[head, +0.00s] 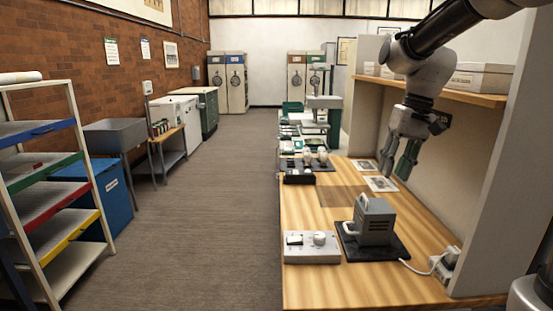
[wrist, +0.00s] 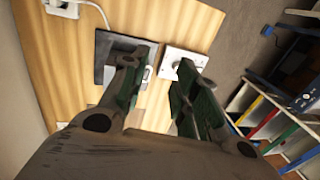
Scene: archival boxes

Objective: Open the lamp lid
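A grey vented lamp housing (head: 374,220) stands on a dark mat (head: 392,248) on the wooden bench. A pale curved handle (head: 351,224) shows at its left side; I cannot tell where the lid's edge runs. My gripper (head: 394,168) hangs above the bench, behind and above the housing and clear of it. Its fingers are apart with nothing between them. In the wrist view, my gripper (wrist: 160,78) shows open, and its left finger partly covers the housing; the dark mat (wrist: 106,52) lies beyond the fingers.
A white control box (head: 311,248) with a knob sits left of the mat. A white cable runs to a socket block (head: 445,262) at right. Photo prints (head: 380,184) lie under my gripper. A shelf (head: 455,92) with boxes and a side panel bound the right.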

